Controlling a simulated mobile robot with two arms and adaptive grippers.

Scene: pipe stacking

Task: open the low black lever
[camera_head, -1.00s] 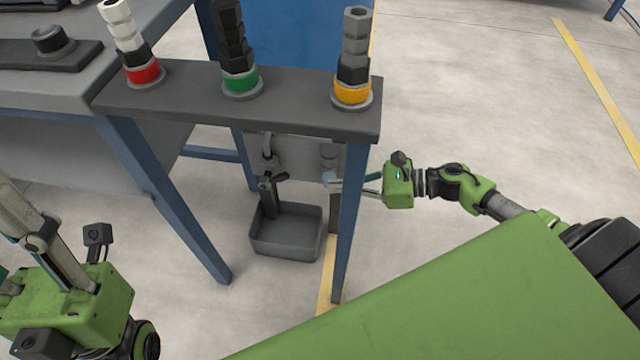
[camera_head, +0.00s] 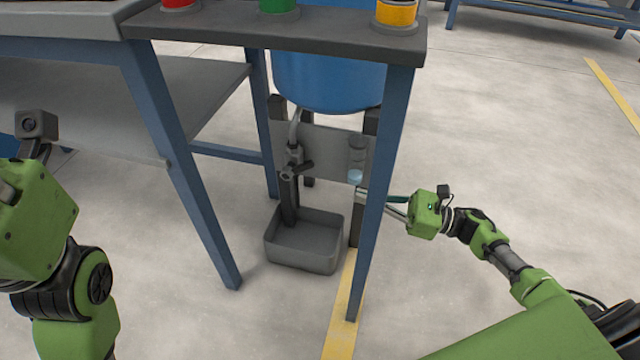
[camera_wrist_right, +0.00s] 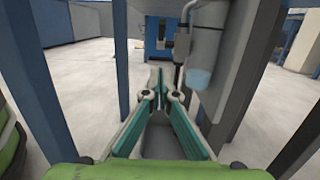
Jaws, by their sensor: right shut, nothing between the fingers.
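The low black lever (camera_head: 303,168) sits on a valve with a dark spout, above a grey tray (camera_head: 305,262), under the dark-topped stand.
The blue stand leg (camera_head: 380,180) stands close to my right gripper. A blue tank (camera_head: 325,80) is above. Open floor lies to the right.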

